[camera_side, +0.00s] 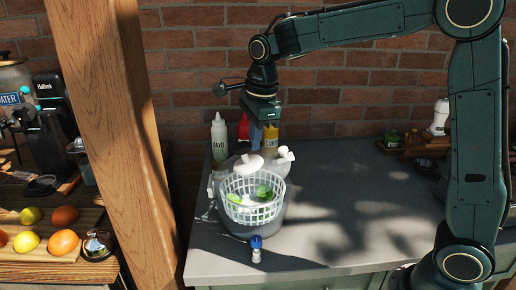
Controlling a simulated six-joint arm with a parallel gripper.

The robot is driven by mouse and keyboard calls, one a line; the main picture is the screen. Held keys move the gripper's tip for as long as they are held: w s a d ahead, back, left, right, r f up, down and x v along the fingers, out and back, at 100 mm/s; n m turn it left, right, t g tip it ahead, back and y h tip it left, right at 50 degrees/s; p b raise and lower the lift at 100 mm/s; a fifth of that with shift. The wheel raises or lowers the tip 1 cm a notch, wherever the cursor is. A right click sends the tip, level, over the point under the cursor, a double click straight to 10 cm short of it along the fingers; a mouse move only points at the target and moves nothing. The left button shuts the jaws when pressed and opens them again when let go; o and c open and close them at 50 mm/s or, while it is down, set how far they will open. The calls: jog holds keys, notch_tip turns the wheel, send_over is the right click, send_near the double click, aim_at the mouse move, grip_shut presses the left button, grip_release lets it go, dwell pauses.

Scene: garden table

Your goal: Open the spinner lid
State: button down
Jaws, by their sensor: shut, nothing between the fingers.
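The salad spinner stands on the grey counter, with a dark grey bowl (238,229) around a white slotted basket (243,213). Green leaves (263,191) show in the basket, which is uncovered at the top. The pale translucent lid (270,169) appears tilted up behind the basket, with a white knob (249,162) and a white handle (285,154) on it. Whether it touches the bowl's rim is hidden. My gripper (257,142) points down above and behind the lid. It is shut and empty; its tips are small and partly lost against the bottles.
A white mayo bottle (219,138), a red bottle (243,128) and a yellow bottle (271,138) stand behind the spinner by the brick wall. A blue-topped brush-like item (256,249) is in front. A wooden post (120,120) rises at left.

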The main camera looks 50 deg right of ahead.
jog(key=shift+w+a+r, duration=0.3)
jog(key=shift+r, duration=0.05)
jog(key=w+a+r, duration=0.3)
jog(key=w+a, duration=0.6)
jog(key=shift+r, duration=0.25)
jog(key=shift+s+d, duration=0.1)
jog(key=shift+d, duration=0.05)
